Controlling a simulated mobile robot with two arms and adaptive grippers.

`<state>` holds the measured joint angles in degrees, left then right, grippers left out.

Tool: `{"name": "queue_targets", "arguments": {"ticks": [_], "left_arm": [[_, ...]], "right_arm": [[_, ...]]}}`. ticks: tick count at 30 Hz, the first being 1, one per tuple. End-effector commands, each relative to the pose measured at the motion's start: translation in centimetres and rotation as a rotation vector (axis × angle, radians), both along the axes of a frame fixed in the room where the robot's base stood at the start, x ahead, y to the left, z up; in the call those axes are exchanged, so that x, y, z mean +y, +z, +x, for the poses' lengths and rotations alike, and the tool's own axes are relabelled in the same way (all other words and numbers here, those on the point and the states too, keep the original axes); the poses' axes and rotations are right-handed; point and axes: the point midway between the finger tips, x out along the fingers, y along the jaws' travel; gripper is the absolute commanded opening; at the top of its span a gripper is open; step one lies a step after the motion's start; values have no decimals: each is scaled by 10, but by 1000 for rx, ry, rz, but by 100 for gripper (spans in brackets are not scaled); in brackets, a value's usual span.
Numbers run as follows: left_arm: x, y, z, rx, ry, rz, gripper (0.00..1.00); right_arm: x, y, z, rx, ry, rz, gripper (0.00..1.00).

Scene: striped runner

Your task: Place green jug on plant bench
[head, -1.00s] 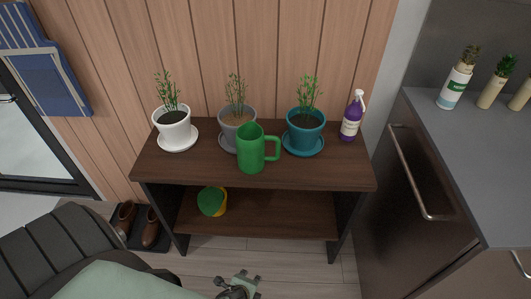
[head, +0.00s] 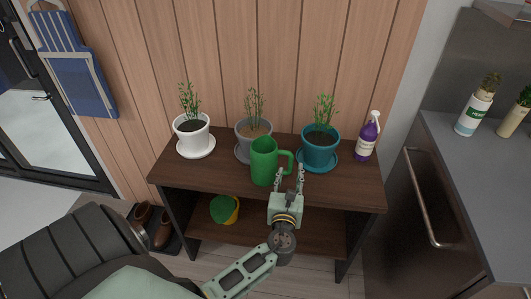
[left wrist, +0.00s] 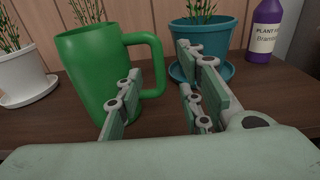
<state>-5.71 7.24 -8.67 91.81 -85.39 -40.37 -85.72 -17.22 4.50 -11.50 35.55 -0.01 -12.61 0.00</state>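The green jug (head: 264,163) stands upright on the plant bench (head: 330,189), near its front edge, with its handle to the right. It also shows in the left wrist view (left wrist: 97,80), where the handle is just beyond my fingers. My left gripper (head: 289,176) is at the bench's front edge, right of the jug and by the handle. Its fingers are open with a gap between them in the left wrist view (left wrist: 160,95). I cannot tell from the frames whether a finger touches the handle. My right gripper is not in view.
Behind the jug stand a white pot (head: 192,136), a grey pot (head: 249,143) and a teal pot (head: 319,150), each with a plant. A purple spray bottle (head: 368,137) stands at the bench's right end. A yellow-green pot (head: 224,209) is on the lower shelf.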

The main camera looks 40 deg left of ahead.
Motion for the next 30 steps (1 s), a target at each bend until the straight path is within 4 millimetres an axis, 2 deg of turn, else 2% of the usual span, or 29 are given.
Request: {"name": "queue_targets", "arguments": {"ticks": [10,20,30], "left_arm": [[27,-7,39,0,1,-1,35],[30,-8,44,1,-1,-3,34],[30,-8,44,1,0,-4,4]], "right_arm": [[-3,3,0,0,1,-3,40],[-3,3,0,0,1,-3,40],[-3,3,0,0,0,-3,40]]}}
